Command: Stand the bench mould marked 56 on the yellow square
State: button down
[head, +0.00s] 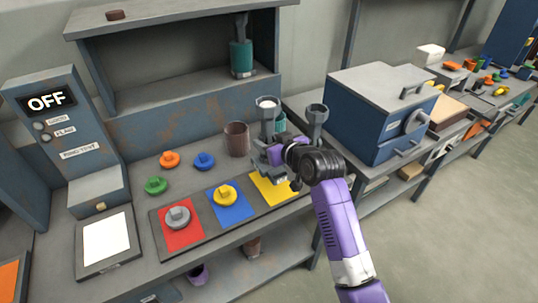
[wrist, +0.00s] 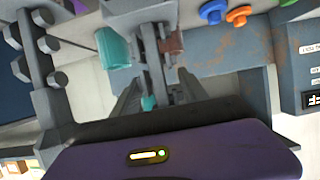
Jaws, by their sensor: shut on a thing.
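My gripper (head: 268,154) is at the right end of the bench, over the back of the yellow square (head: 272,190). It is shut on a grey mould (head: 267,112), upright with a flared, pale-filled top. The gripper hides its lower part, so I cannot tell whether it touches the square. No number is readable. A similar grey mould (head: 317,119) with a dark opening stands to the right. In the wrist view the gripper fingers (wrist: 150,95) point away from the camera, and grey parts crowd the top.
A teal container (head: 280,122) and a brown cup (head: 237,139) stand behind the gripper. Red (head: 168,240) and blue (head: 240,213) squares hold a grey and a yellow knobbed piece. Orange, blue and green pieces lie behind. A blue box (head: 375,125) is at right.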

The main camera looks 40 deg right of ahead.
jog(key=shift+f, duration=2.6)
jog(key=shift+f, duration=0.2)
jog(key=c, duration=0.6)
grip_release()
